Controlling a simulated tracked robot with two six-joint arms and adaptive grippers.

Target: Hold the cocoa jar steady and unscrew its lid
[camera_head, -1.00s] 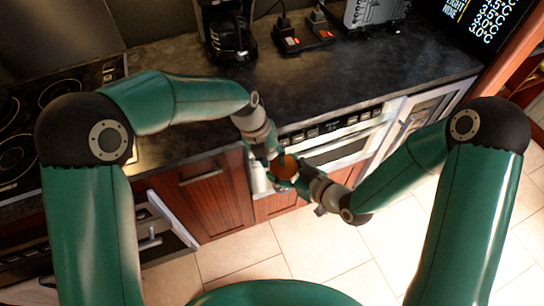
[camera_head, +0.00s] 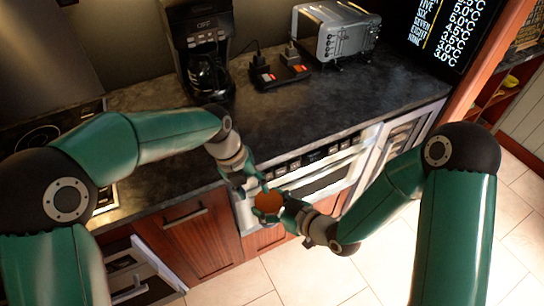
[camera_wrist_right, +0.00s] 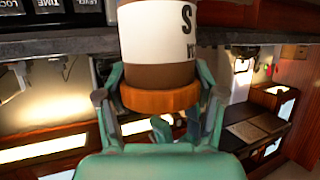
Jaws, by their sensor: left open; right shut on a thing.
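The cocoa jar shows in the head view by its round orange lid (camera_head: 269,203), with its body largely hidden below. In the right wrist view the jar (camera_wrist_right: 158,75) has a white label with dark letters and a brown band beside the orange lid (camera_wrist_right: 160,98). My right gripper (camera_head: 284,206) is shut on the jar from the right. Its fingers (camera_wrist_right: 160,78) flank the jar near the lid end; I cannot tell whether they also press the lid. My left gripper (camera_head: 254,187) is open beside the lid, at its upper left. Any contact is unclear.
Behind the grippers is the dark counter (camera_head: 290,115) with a coffee maker (camera_head: 205,60), a toaster (camera_head: 335,35) and a black block with red-lit switches (camera_head: 280,75). The built-in appliance front (camera_head: 325,172) is close behind the jar.

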